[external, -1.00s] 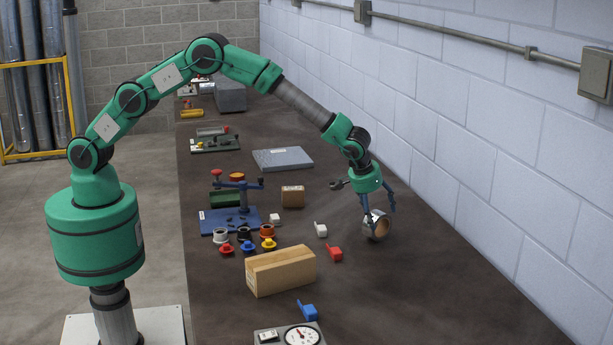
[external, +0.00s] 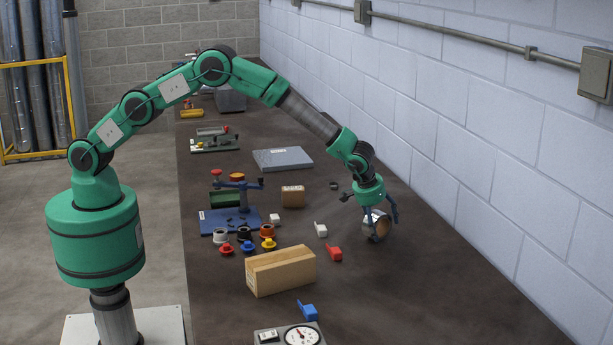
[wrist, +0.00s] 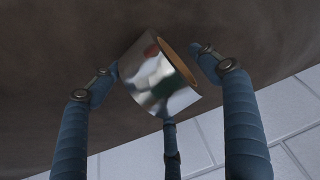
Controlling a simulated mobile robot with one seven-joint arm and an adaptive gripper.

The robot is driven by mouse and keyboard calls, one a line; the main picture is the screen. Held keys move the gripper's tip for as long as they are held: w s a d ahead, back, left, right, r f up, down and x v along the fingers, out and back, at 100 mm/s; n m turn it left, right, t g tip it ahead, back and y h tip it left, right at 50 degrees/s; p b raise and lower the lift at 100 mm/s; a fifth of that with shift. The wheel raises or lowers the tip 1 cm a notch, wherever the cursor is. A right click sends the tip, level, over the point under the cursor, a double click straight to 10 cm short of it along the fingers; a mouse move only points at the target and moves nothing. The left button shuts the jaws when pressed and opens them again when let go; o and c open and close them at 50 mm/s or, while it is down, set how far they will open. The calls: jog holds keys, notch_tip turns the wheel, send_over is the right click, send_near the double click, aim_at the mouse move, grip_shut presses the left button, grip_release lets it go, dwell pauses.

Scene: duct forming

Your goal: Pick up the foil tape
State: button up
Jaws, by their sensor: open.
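The foil tape (external: 376,227) is a shiny silver roll with a tan core, standing on its edge on the dark bench near the wall. My gripper (external: 384,225) is open, pointing down, with its blue fingers around the roll. In the wrist view the foil tape (wrist: 158,83) lies between the spread fingers of my gripper (wrist: 155,60). One finger is close to its left side, and another is close to the core opening on its right. A third finger shows below the roll. I cannot tell whether any finger touches it.
A red clip-like piece (external: 334,252) and a white one (external: 320,229) lie left of the roll. The wall (external: 480,170) rises to the right. Bench to the roll's right and front is clear.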

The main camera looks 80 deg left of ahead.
aim_at(381, 213)
jog(key=shift+c, duration=0.5)
jog(key=c, duration=1.5)
jog(key=shift+o, duration=0.2)
jog(key=shift+r, duration=0.1)
jog(key=shift+r, duration=0.8)
notch_tip(381, 213, up, 2)
jog(key=shift+r+p, duration=0.15)
jog(key=shift+p, duration=0.25)
jog(key=s+a, duration=0.4)
jog(key=s, duration=1.1)
jog(key=shift+s+a+r, duration=0.15)
jog(key=shift+s+r, duration=0.05)
jog(key=shift+r, duration=0.25)
jog(key=shift+w, duration=0.1)
